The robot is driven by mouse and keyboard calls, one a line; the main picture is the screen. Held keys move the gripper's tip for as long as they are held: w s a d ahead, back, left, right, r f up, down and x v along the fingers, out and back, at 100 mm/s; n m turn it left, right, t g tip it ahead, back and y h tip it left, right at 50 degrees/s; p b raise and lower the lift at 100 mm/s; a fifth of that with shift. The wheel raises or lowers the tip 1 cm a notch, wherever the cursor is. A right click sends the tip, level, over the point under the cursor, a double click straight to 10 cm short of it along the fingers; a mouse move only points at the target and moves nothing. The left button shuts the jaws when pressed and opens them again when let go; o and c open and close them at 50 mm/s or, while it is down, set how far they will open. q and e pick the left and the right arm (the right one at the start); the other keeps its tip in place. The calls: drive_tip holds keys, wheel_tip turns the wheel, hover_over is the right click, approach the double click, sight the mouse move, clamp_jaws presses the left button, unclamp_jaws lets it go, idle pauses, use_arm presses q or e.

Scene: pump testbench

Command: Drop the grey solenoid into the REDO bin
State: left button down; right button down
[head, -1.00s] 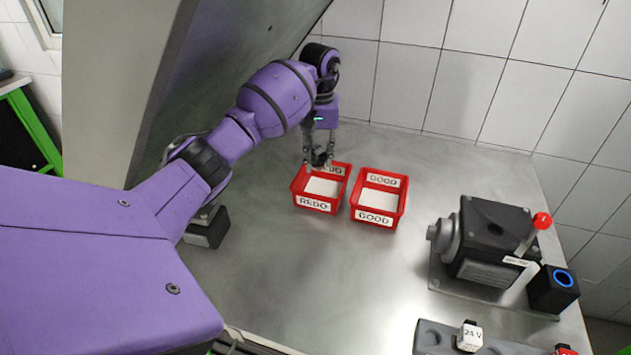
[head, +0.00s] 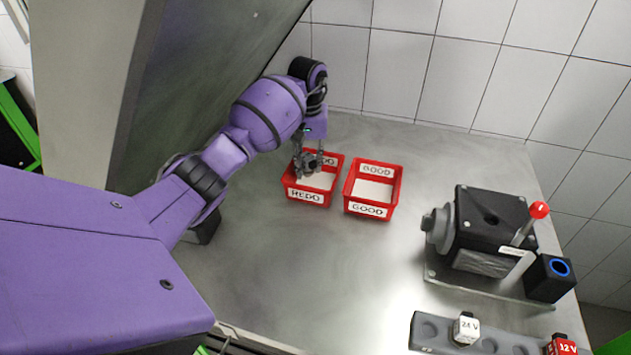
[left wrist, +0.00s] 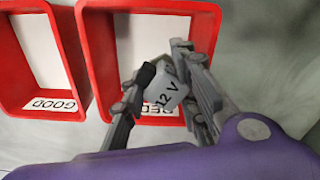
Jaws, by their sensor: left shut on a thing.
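The grey solenoid (left wrist: 165,95), marked 12 V, is between the fingers of my left gripper (left wrist: 160,88) in the left wrist view. My left gripper, also in the head view (head: 308,163), is shut on it. The gripper is over the red REDO bin (head: 306,195), toward its back left in the head view. The REDO bin (left wrist: 150,8) lies under the gripper in the left wrist view, and its label is partly hidden. I cannot tell how far the solenoid is above the bin floor. My right gripper is not in view.
The red GOOD bin (head: 371,210) stands just right of the REDO bin. A black pump unit (head: 490,230) with a red-knobbed lever stands at the right. A grey rack (head: 430,330) at the front holds a white 24 V block (head: 466,328) and a red 12 V block (head: 562,346).

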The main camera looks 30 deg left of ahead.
use_arm(q)
drive_tip(key=shift+r, duration=0.1)
drive_tip(key=c, duration=1.3)
unclamp_jaws()
